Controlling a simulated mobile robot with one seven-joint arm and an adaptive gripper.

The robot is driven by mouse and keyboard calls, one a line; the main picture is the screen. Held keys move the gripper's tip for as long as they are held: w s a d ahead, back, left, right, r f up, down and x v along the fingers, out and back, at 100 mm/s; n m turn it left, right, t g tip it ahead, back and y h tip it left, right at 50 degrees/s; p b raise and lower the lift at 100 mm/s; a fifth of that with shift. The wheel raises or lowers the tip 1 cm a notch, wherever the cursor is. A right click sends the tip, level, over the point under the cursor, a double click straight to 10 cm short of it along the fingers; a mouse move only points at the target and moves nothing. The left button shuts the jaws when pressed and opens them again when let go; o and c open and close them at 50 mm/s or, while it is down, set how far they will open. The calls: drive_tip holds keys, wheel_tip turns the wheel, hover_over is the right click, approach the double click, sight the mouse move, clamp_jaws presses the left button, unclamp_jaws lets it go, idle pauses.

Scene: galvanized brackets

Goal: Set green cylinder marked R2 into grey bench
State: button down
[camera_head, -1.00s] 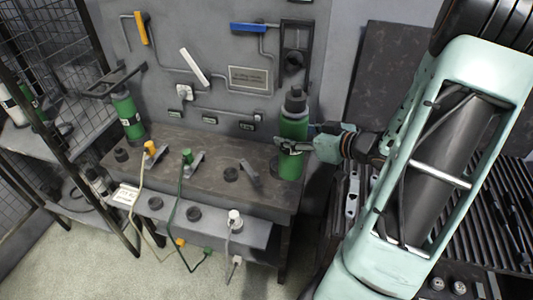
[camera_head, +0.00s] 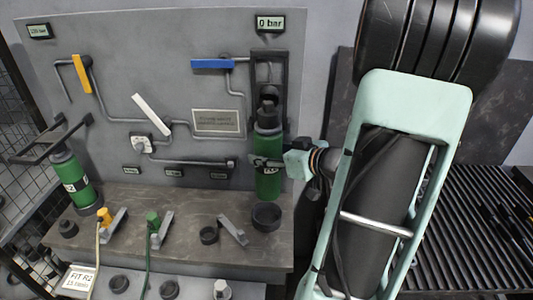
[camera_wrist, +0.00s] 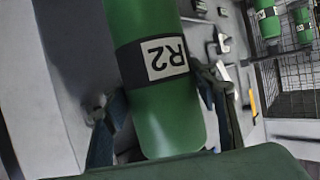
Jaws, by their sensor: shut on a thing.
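The green cylinder marked R2 (camera_head: 268,178) is upright at the right end of the grey bench (camera_head: 185,215). Its R2 label is clear in the wrist view (camera_wrist: 166,57), where it appears upside down. My gripper (camera_head: 268,162) is shut around its body from the right; both fingers show beside it in the wrist view (camera_wrist: 155,110). The cylinder's black top is in front of the dark bracket (camera_head: 283,75) on the back panel. A dark ring socket (camera_head: 267,216) on the bench is just below and in front of the cylinder's base; I cannot tell whether they touch.
Another green cylinder (camera_head: 72,180) stands at the bench's left end under a bracket arm. Yellow and green hose fittings (camera_head: 153,222), grey levers and a loose ring lie on the bench top. A slatted dark surface (camera_head: 470,210) is at right.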

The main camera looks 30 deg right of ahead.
drive_tip(key=shift+w+f+b, duration=0.15)
drive_tip(key=shift+f+b, duration=0.5)
drive_tip(key=shift+f, duration=0.15)
drive_tip(key=shift+w+f+b, duration=0.15)
drive_tip(key=shift+f+b, duration=0.5)
drive_tip(key=shift+f, duration=0.25)
drive_tip(key=shift+f+b, duration=2)
drive_tip(key=shift+b, duration=0.45)
drive_tip(key=shift+a+r+p, duration=0.1)
drive_tip(key=shift+p, duration=0.65)
